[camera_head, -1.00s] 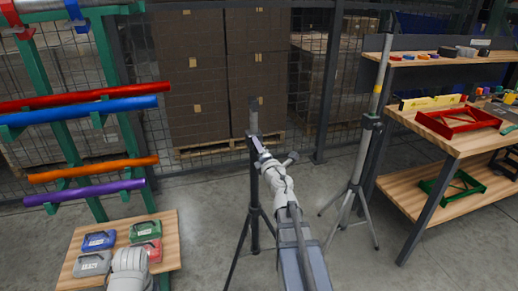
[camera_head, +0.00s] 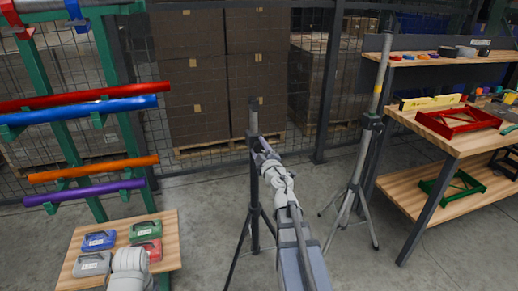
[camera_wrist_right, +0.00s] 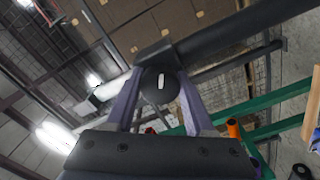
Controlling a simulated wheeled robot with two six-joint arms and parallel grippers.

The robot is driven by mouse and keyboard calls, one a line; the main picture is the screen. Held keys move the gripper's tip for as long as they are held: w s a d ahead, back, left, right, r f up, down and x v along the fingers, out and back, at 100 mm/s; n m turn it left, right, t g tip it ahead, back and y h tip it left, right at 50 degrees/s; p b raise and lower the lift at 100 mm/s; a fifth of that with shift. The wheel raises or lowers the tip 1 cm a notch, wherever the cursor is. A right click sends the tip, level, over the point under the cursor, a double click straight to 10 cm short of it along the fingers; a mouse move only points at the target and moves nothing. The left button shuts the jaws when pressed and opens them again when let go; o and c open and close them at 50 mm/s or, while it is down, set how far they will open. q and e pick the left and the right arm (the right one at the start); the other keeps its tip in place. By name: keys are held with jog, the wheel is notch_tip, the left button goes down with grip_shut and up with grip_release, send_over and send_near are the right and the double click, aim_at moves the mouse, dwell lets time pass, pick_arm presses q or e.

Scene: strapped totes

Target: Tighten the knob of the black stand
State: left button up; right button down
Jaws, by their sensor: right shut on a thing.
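The black stand (camera_head: 254,190) is upright on its spread legs in the middle of the head view. Its round black knob (camera_wrist_right: 160,86), with a white mark, sits by the collar on the post in the right wrist view. My right gripper (camera_wrist_right: 161,92) has its two purple fingers on either side of the knob and is shut on it. In the head view, the right gripper (camera_head: 261,145) is at the stand's collar, and the knob is too hidden to make out. My left gripper is not in view.
A grey stand (camera_head: 360,155) with a yellow band is to the right, before a wooden workbench (camera_head: 455,143). A rack (camera_head: 65,139) of coloured tubes is at the left, above a small wooden table (camera_head: 169,225) with several coloured cases. Stacked boxes (camera_head: 200,75) stand behind the fence.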

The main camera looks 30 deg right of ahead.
jog(key=m, duration=0.5)
jog(key=shift+m, duration=2.5)
jog(key=shift+c, duration=1.3)
grip_release()
